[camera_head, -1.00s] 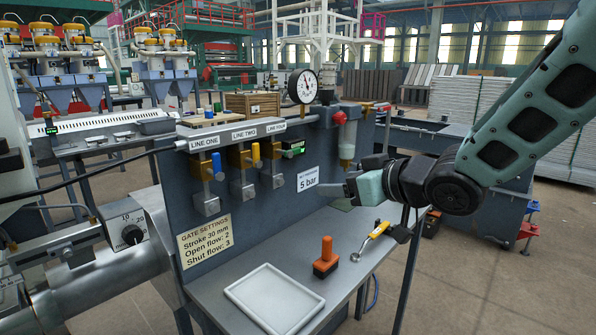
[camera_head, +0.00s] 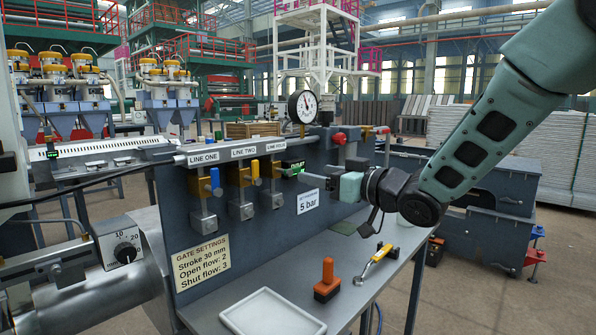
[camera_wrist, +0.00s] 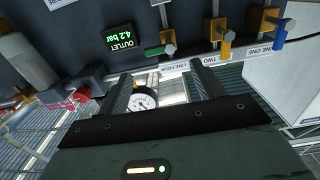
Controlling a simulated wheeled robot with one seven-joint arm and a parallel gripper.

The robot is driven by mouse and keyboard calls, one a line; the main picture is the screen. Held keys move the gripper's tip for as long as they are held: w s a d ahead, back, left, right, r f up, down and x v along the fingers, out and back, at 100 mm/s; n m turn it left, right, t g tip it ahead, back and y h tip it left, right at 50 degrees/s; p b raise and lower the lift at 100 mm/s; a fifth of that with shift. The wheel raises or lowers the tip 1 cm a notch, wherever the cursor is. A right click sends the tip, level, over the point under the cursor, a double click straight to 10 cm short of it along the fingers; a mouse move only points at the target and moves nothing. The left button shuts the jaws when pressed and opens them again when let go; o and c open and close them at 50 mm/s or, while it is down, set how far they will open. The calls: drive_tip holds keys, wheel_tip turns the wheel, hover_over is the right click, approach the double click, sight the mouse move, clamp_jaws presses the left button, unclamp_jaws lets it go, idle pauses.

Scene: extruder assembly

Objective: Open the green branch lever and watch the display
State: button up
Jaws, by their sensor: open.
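The green lever (camera_wrist: 155,50) sits on a brass valve under the LINE FOUR label in the wrist view, pointing sideways. My gripper (camera_head: 308,177) is at the right of the LINE FOUR valve, in front of the panel. In the wrist view my gripper (camera_wrist: 165,78) is open, with its two fingers apart and nothing held; the green lever lies beyond the fingertips.
The yellow lever (camera_head: 255,169) and blue lever (camera_head: 215,178) stand left of LINE FOUR. A pressure gauge (camera_head: 303,107) rises above the panel. An orange-handled tool (camera_head: 327,281), a yellow-handled tool (camera_head: 374,262) and a white tray (camera_head: 271,313) lie on the bench below.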

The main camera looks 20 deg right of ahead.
sight(294, 169)
drive_tip(key=x, duration=0.7)
drive_tip(key=c, duration=1)
